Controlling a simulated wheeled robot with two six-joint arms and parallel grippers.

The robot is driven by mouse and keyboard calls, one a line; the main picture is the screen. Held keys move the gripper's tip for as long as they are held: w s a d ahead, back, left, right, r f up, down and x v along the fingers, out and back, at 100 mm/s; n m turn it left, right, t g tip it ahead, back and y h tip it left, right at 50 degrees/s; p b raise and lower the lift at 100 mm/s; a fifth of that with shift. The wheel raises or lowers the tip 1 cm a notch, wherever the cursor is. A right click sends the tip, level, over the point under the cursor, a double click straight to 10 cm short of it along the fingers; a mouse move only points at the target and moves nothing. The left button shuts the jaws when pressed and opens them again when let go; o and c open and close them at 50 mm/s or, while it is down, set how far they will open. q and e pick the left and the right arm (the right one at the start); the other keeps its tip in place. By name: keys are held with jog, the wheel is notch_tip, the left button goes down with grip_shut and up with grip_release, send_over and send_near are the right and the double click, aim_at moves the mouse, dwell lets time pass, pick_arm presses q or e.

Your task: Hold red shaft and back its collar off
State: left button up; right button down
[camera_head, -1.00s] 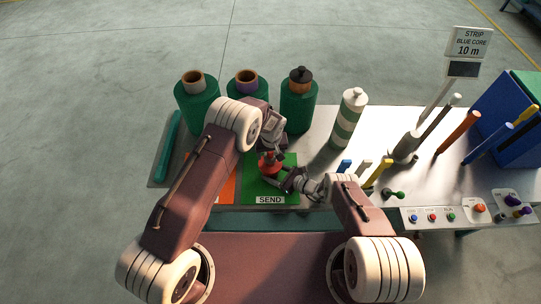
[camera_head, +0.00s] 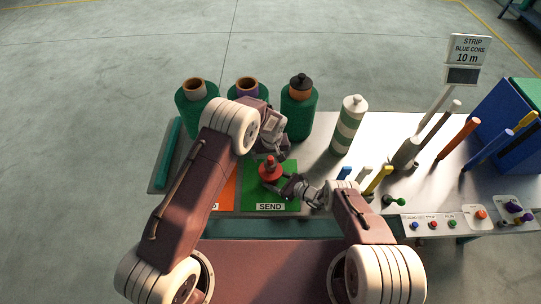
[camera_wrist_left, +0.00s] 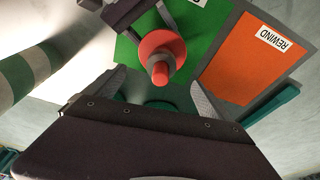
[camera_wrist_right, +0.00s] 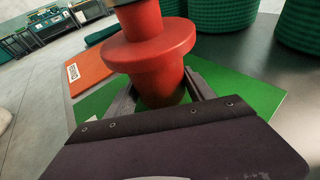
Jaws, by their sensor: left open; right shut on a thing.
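The red shaft (camera_head: 269,163) stands upright over the green SEND mat, with a wide round red collar-like flange (camera_wrist_right: 150,48). My right gripper (camera_head: 287,187) is shut on its thick red lower part (camera_wrist_right: 160,92), below the flange; the right wrist view shows a finger on each side. My left gripper (camera_head: 272,152) is open and empty just behind and above the shaft. In the left wrist view, its spread fingers (camera_wrist_left: 157,84) point toward the red tip (camera_wrist_left: 160,73), apart from it. Whether flange and shaft are separate pieces I cannot tell.
The green mat (camera_head: 285,172) adjoins an orange REWIND mat (camera_wrist_left: 245,65). Green netting rolls (camera_head: 298,112) and a striped bottle-like roll (camera_head: 348,125) stand behind. Coloured upright rods (camera_head: 458,133) and a button panel (camera_head: 433,224) are at right. The metal table between is partly clear.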

pick_arm(q)
notch_tip(320, 180, up, 12)
jog(key=s, duration=0.2)
jog(key=shift+s+d+f, duration=0.15)
jog(key=shift+s, duration=0.05)
pick_arm(e)
jog(key=shift+c, duration=1.3)
grip_release()
jog(key=v, duration=0.7)
jog(key=shift+s+d+r, duration=0.15)
jog(key=shift+s+d, duration=0.05)
